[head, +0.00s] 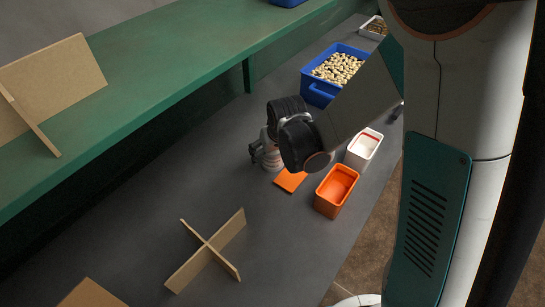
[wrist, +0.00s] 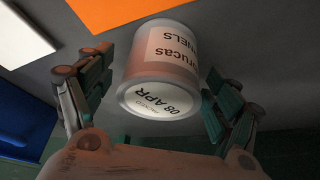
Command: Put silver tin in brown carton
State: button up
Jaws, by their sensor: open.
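In the wrist view a round tin (wrist: 160,60) with a pale and pinkish printed label and a silvery-white end marked "08 APR" is between the fingers of my gripper (wrist: 162,75). The fingers are open on either side of it, with visible gaps. A brown cardboard piece (head: 90,294), perhaps the brown carton, is cut off at the bottom left edge.
A crossed cardboard divider (head: 207,249) stands on the bench (head: 130,255). An orange flat piece (head: 290,180), an orange bin (head: 337,190) and a white bin (head: 363,149) are near my gripper. A blue crate of nuts (head: 320,92) is behind. A green shelf (head: 150,75) overhangs the left.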

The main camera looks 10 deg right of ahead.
jog(key=shift+c, duration=0.6)
jog(key=c, duration=1.3)
jog(key=shift+r, duration=0.1)
